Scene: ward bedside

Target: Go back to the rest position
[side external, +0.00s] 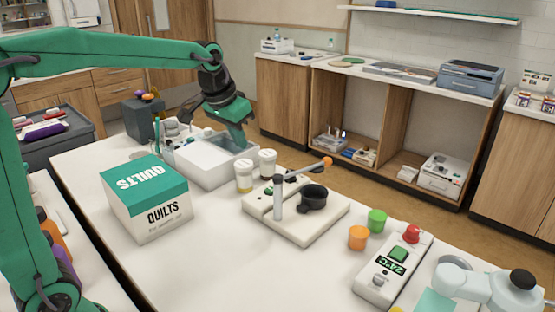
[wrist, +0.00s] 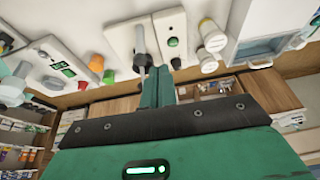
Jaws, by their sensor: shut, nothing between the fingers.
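My green arm reaches in from the left in the side external view, bent down at the dark wrist joint. My gripper (side external: 239,140) points downward over or just behind the far right end of a white open-topped bin (side external: 200,175); I cannot tell its exact height there. In the wrist view my gripper (wrist: 158,72) shows its two green fingers together, with nothing between them.
On the white table stand a QUILTS box (side external: 148,200), two white jars (side external: 244,177), a pale stand with a dark cup (side external: 298,211), an orange cup (side external: 358,238), a green cup (side external: 377,220) and a 24°C device (side external: 393,266). A wooden shelf unit (side external: 390,120) stands behind.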

